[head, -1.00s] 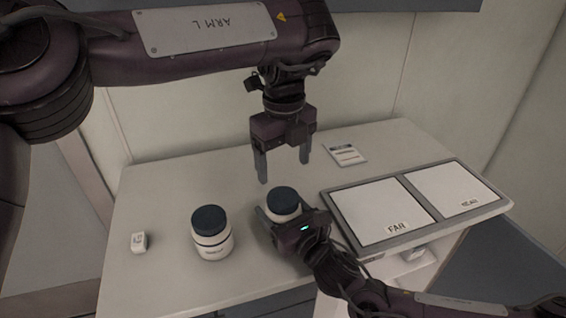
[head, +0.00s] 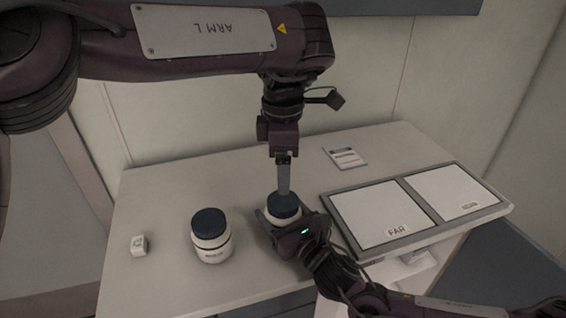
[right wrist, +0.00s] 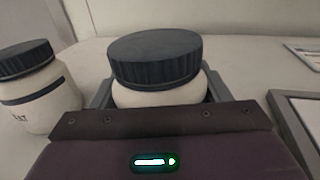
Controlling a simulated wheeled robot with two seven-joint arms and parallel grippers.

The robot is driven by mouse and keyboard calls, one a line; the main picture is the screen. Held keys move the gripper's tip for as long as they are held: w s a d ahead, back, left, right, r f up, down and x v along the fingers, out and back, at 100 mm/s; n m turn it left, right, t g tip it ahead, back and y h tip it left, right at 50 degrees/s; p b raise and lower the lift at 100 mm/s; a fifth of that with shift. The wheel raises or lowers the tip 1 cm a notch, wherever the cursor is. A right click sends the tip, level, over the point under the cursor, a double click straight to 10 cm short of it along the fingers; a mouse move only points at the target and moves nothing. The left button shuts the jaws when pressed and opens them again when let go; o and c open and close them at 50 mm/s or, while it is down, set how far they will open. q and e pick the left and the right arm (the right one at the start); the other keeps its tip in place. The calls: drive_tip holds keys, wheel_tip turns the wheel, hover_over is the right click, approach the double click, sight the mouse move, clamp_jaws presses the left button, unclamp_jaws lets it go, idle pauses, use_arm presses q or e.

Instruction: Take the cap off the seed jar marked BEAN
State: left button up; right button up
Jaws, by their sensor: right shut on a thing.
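A white jar with a dark ribbed cap (head: 284,205) stands on the bench, and its cap is on. In the right wrist view its white body (right wrist: 160,97) shows between my right fingers; no label is visible on it. My right gripper (head: 276,222) is shut on this jar's body, below the cap. My left gripper (head: 284,188) points straight down over the cap. It is seen edge-on, so its opening cannot be told. In the right wrist view no left finger shows at the cap.
A second capped white jar (head: 212,244) stands to the left; its label, partly seen in the right wrist view, ends in "AT". A small white block (head: 139,245) lies farther left. A grey tray with two white panels (head: 335,222) is at right, a card (head: 345,157) behind.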

sight(283, 200)
use_arm(q)
drive_tip(key=shift+f+m, duration=0.15)
drive_tip(key=shift+m, duration=0.35)
wheel_tip(283, 200, down, 8)
drive_tip(key=shift+r, duration=0.15)
